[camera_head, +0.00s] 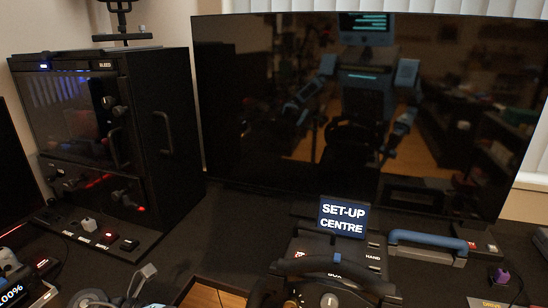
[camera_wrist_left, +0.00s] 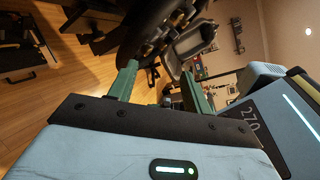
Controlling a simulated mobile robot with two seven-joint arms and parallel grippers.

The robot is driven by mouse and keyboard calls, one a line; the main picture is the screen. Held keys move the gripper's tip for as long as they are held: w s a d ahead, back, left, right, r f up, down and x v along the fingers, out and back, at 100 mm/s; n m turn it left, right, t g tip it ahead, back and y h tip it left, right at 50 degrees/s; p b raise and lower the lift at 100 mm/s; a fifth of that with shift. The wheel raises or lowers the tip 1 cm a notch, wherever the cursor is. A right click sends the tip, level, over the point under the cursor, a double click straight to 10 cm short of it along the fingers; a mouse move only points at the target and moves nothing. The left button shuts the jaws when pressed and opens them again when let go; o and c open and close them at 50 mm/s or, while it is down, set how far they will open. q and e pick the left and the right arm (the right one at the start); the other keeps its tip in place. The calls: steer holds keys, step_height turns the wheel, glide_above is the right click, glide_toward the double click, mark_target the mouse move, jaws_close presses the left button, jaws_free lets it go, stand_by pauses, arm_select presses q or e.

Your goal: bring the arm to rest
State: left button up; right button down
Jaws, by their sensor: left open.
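My left gripper (camera_wrist_left: 160,72) shows in the left wrist view with its two green fingers spread apart. Nothing is held between them. A large dark shape (camera_wrist_left: 145,28) lies beyond the fingertips, and I cannot tell whether they touch it. In the head view the black steering wheel (camera_head: 335,272) is at the bottom centre, cut off by the lower edge. A small screen reading SET-UP CENTRE (camera_head: 343,217) stands behind it. My right gripper is not directly in view.
A wide dark monitor (camera_head: 290,110) fills the back and mirrors my body. A black cabinet (camera_head: 160,85) stands at left, with a switch panel (camera_head: 95,235) before it. A blue-handled item (camera_head: 428,243) lies right of the small screen. Bare desk (camera_head: 225,245) shows between cabinet and wheel.

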arm_select(q)
steer(key=s+a+f+m+t+y+p, duration=0.2)
steer(key=s+f+m, duration=0.4)
steer(key=s+m, duration=0.3)
steer(key=s+a+f+m+t+y+p, duration=0.2)
steer(key=s+f+m+y, duration=0.4)
steer(key=s+m, duration=0.4)
steer(key=s+a+f+m+t+y+p, duration=0.3)
steer(key=s+f+m+y, duration=0.3)
steer(key=s+m, duration=0.3)
steer(key=shift+s+f+m+t+p, duration=0.15)
steer(key=shift+s+m+t+p, duration=0.15)
steer(key=shift+m+t+p, duration=0.55)
arm_select(e)
steer(key=w+r+t, duration=0.2)
steer(key=w+r, duration=0.3)
steer(key=r, duration=0.5)
steer(key=shift+w+d+r, duration=0.3)
steer(key=shift+w, duration=0.05)
arm_select(q)
steer(key=shift+m+g, duration=0.25)
steer(key=shift+m, duration=0.1)
